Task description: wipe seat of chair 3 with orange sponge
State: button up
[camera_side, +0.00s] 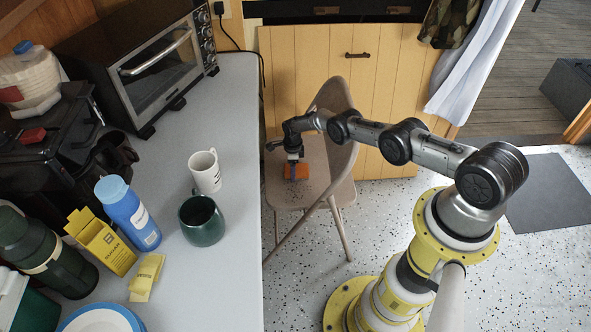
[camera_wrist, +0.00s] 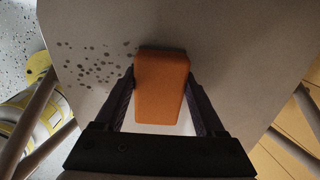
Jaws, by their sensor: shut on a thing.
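A beige folding chair (camera_side: 282,193) stands beside the counter in the side view; no number shows on it. Its seat (camera_wrist: 230,60) fills much of the wrist view, with a cluster of dark spots (camera_wrist: 95,65) left of the sponge. My gripper (camera_wrist: 162,85) is shut on the orange sponge (camera_wrist: 160,92), one finger along each side. In the side view the sponge (camera_side: 299,171) is at the seat, under my gripper (camera_side: 293,160). I cannot tell whether the sponge touches the seat.
The grey counter (camera_side: 215,110) runs along the chair's left side, with a white mug (camera_side: 206,171), a green mug (camera_side: 202,221) and a blue bottle (camera_side: 128,212) on it. A wooden cabinet (camera_side: 380,75) stands behind the chair. Speckled floor (camera_side: 300,265) is open in front.

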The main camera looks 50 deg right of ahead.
aim_at(295, 192)
jog(key=shift+s+a, duration=1.55)
jog(key=shift+a, duration=0.1)
jog(key=shift+s+a+f, duration=0.15)
jog(key=shift+s+a, duration=0.45)
jog(key=shift+s, duration=0.15)
jog(key=shift+s+a+f, duration=0.15)
jog(key=shift+s+a, duration=0.45)
jog(key=shift+s, duration=0.1)
jog(key=shift+s+a, duration=0.95)
jog(key=shift+s, duration=0.15)
jog(key=shift+s+a, duration=0.25)
jog(key=shift+s+a+r, duration=0.2)
jog(key=shift+s+a, duration=0.55)
jog(key=shift+a, duration=0.15)
jog(key=shift+w+a+r, duration=0.1)
jog(key=shift+w+a, duration=0.4)
jog(key=shift+w, duration=0.25)
jog(key=shift+w+d, duration=2.65)
jog(key=shift+w, duration=0.05)
jog(key=shift+w+d, duration=1)
jog(key=shift+d, duration=0.1)
